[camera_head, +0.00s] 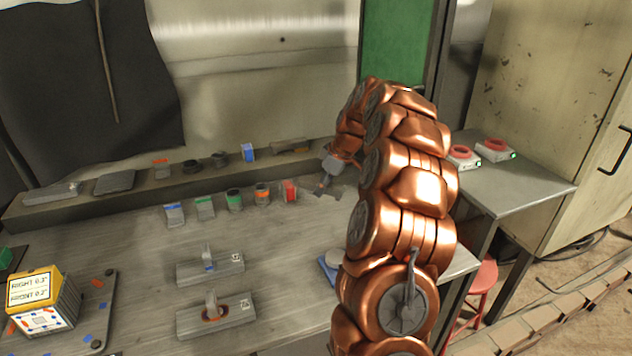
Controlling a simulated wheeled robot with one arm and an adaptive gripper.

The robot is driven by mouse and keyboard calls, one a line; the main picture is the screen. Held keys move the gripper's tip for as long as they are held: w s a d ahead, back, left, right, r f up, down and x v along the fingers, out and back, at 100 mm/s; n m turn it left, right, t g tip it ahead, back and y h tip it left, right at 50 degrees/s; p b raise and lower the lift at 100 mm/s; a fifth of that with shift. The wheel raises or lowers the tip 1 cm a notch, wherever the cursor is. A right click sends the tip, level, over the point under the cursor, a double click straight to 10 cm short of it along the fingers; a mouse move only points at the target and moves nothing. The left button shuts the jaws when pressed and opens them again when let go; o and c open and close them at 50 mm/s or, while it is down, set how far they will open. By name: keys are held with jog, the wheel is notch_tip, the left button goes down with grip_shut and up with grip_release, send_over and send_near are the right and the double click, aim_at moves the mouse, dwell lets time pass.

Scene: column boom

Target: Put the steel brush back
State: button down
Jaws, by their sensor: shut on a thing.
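My gripper (324,187) is at the far right of the workbench (130,245), low over its top and in front of the raised back ledge. It is shut on a small dark grey piece (328,192), which seems to be the steel brush. The piece is too small and too covered to make out bristles or handle. I cannot tell whether it touches the bench. My copper arm hides the bench to the right of the gripper.
A row of small containers, ending in a red one (290,190), stands left of my gripper. Two grey blocks (210,267) (216,314) lie nearer. A side table (505,185) stands right.

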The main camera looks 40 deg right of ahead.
aim_at(316, 181)
jog(key=shift+w+d+f+p, duration=0.1)
jog(key=shift+w+d+p, duration=0.25)
jog(key=shift+w, duration=0.8)
jog(key=shift+w+d+f+p, duration=0.15)
jog(key=shift+w+d+p, duration=0.25)
jog(key=shift+w, duration=0.75)
jog(key=shift+w+d+f+p, duration=0.15)
jog(key=shift+w+d, duration=0.3)
jog(key=shift+w, duration=0.7)
jog(key=shift+f+p, duration=0.75)
jog(key=shift+f, duration=0.95)
jog(key=shift+f, duration=0.15)
jog(key=c, duration=0.7)
grip_release()
jog(key=b+v, duration=0.2)
jog(key=v, duration=1)
jog(key=shift+d+b, duration=0.1)
jog(key=shift+b, duration=0.2)
